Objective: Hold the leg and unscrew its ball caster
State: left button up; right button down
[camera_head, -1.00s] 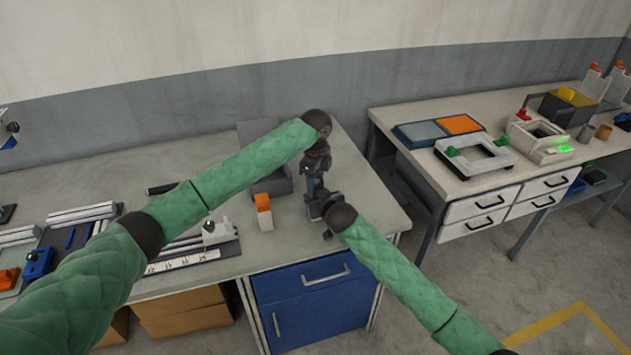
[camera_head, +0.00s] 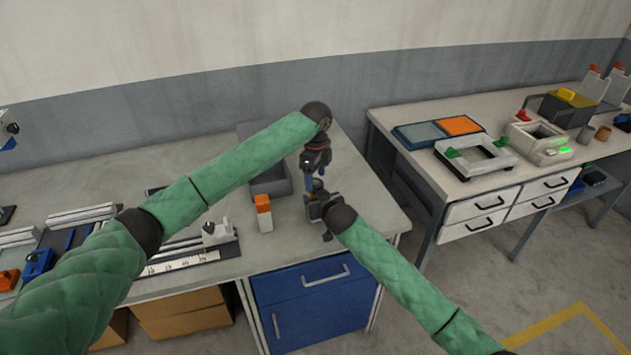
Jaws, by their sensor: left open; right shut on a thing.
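My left gripper (camera_head: 314,180) points down from the end of the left arm, over the right part of the workbench. Its blue-tipped fingers are open, just above my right gripper. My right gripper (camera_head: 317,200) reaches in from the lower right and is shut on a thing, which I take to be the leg. The leg is mostly hidden by the jaws. A small piece shows between the two grippers, but it is too small to tell whether it is the ball caster.
A grey bin (camera_head: 272,181) stands behind the grippers. An orange-and-white block (camera_head: 264,213) stands to their left. A rail fixture with a scale (camera_head: 190,257) lies further left. The workbench (camera_head: 376,213) is bare to the right, with a gap before the second table (camera_head: 400,152).

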pick_arm(q)
jog(key=shift+r, duration=0.9)
jog(key=shift+w+r, duration=0.2)
jog(key=shift+r, duration=0.35)
jog(key=shift+c, duration=0.5)
jog(key=r+m, duration=0.1)
jog(key=m, duration=0.1)
jog(key=a+r+m, duration=0.1)
jog(key=m, duration=0.1)
jog(key=r+m, duration=0.1)
jog(key=m, duration=0.2)
jog(key=shift+w+a+r+y, duration=0.15)
jog(key=shift+a+y, duration=0.1)
jog(key=shift+y, duration=0.15)
jog(key=m, duration=0.2)
jog(key=shift+s+d+f+m, duration=0.3)
jog(key=shift+d+f, duration=0.05)
jog(key=shift+d, duration=0.05)
jog(key=shift+s+d+m+h, duration=0.1)
jog(key=shift+d+m+h, duration=0.1)
jog(key=shift+m, duration=0.4)
jog(key=shift+d+m+h, duration=0.1)
jog(key=shift+m+h, duration=0.1)
jog(key=shift+m, duration=1.2)
jog(key=shift+f, duration=4)
